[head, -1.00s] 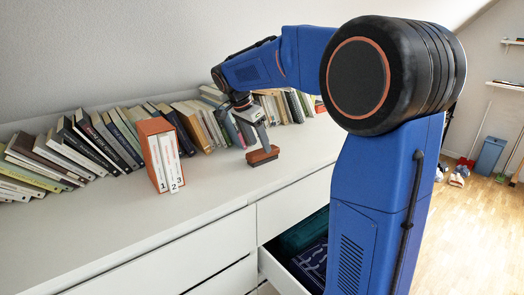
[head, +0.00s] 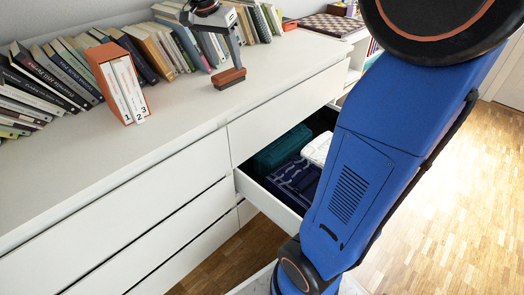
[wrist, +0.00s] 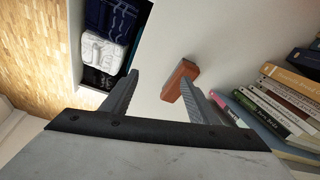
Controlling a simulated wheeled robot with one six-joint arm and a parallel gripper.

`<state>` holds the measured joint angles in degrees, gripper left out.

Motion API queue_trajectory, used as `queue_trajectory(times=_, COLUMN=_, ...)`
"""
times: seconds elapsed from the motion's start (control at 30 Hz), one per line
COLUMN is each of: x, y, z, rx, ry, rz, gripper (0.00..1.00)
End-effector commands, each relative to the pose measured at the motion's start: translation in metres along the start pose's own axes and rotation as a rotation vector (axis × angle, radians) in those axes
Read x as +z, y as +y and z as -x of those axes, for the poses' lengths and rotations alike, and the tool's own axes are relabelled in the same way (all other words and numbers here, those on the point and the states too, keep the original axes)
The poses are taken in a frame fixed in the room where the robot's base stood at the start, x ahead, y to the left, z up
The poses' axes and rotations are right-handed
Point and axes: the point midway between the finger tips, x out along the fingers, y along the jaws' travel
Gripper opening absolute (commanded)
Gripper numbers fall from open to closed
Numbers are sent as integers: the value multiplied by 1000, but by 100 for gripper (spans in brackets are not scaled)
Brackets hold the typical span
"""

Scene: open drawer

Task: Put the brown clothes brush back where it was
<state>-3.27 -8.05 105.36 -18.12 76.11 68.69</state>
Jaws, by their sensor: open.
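The brown clothes brush (head: 229,78) lies on the white dresser top, to the right of the red box file. In the wrist view, the brush (wrist: 180,80) shows beyond my fingertips, close to the right finger. My gripper (wrist: 158,88) is open, with nothing between its fingers. In the head view, my gripper (head: 236,62) points down right at the brush; I cannot tell whether a finger touches it. An open drawer (head: 268,203) below the top holds teal, navy patterned and white folded cloths (head: 318,148).
A row of leaning books (head: 60,75) lines the wall behind. The red box file with white volumes (head: 122,85) stands left of the brush. A chequered board (head: 332,25) lies at the back right. The dresser top's front is clear. Wooden floor lies to the right.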

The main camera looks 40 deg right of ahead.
Motion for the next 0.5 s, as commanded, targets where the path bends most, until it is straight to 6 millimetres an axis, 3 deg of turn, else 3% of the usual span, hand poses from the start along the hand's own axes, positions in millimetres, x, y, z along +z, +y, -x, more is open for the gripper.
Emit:
queue_trajectory(times=0.1, x=26, y=35, z=-2, rx=-51, ry=-17, rz=133, gripper=54)
queue_trajectory(times=0.5, x=115, y=132, z=-34, rx=-231, ry=-19, rz=577, gripper=54)
